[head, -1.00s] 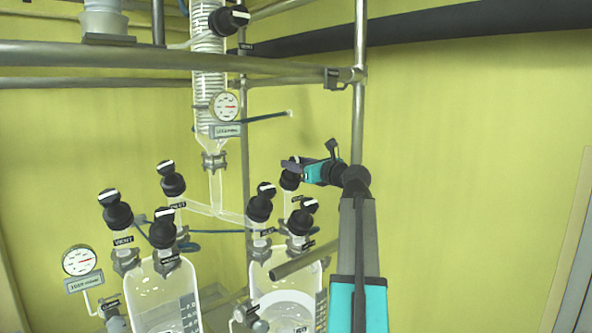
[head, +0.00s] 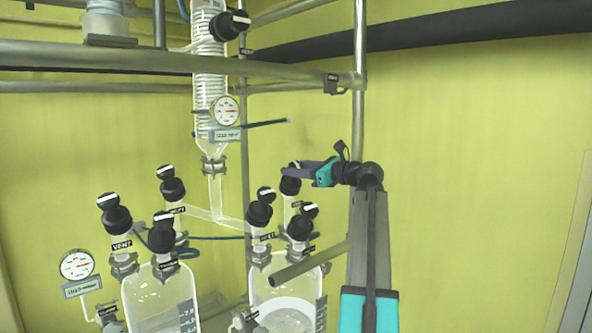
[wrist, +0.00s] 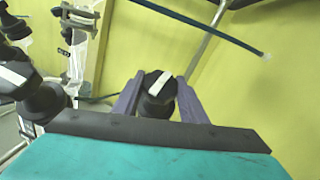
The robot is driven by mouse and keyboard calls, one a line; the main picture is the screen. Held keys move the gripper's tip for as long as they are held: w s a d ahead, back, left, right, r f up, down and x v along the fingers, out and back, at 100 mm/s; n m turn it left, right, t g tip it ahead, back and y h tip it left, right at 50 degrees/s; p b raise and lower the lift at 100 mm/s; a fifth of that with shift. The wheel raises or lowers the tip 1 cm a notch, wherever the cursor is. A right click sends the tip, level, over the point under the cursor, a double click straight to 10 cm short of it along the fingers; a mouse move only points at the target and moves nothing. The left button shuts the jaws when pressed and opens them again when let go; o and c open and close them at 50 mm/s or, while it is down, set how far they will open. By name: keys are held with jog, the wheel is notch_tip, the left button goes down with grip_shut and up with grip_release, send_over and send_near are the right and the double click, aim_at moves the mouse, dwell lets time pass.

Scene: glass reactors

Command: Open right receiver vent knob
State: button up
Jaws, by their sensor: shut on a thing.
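The right receiver (head: 262,285) is a glass vessel with several black knobs on its top. My gripper (head: 292,171) reaches in from the right at its rear knob (head: 290,187). In the wrist view my purple fingers (wrist: 159,86) are shut on this black knob (wrist: 155,104), one on each side. The white stripe on the knob's top runs diagonally. The knob's label is hard to read in the head view. Two more black knobs, one front left (head: 260,213) and one front right (head: 299,227), stand close by on the same vessel.
A left glass vessel (head: 150,292) with several black knobs stands beside the receiver. A glass column with a gauge (head: 224,111) hangs above. A thin dark blue hose (head: 262,125) and a metal post (head: 358,100) are near my arm. The wall side at right is clear.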

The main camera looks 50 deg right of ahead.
aim_at(296, 164)
jog(key=o, duration=1.1)
jog(key=shift+c, duration=0.2)
jog(key=shift+r, duration=0.2)
jog(key=shift+d+r+b, duration=0.1)
jog(key=shift+r+b, duration=0.8)
jog(key=shift+r, duration=0.7)
jog(key=shift+s+a, duration=0.8)
jog(key=shift+s, duration=0.15)
jog(key=s+a+r+b, duration=0.1)
jog(key=s+a+b, duration=0.2)
jog(key=s+a, duration=0.6)
jog(key=shift+s+r+b, duration=0.25)
jog(key=shift+s+b, duration=0.15)
jog(key=shift+s, duration=0.25)
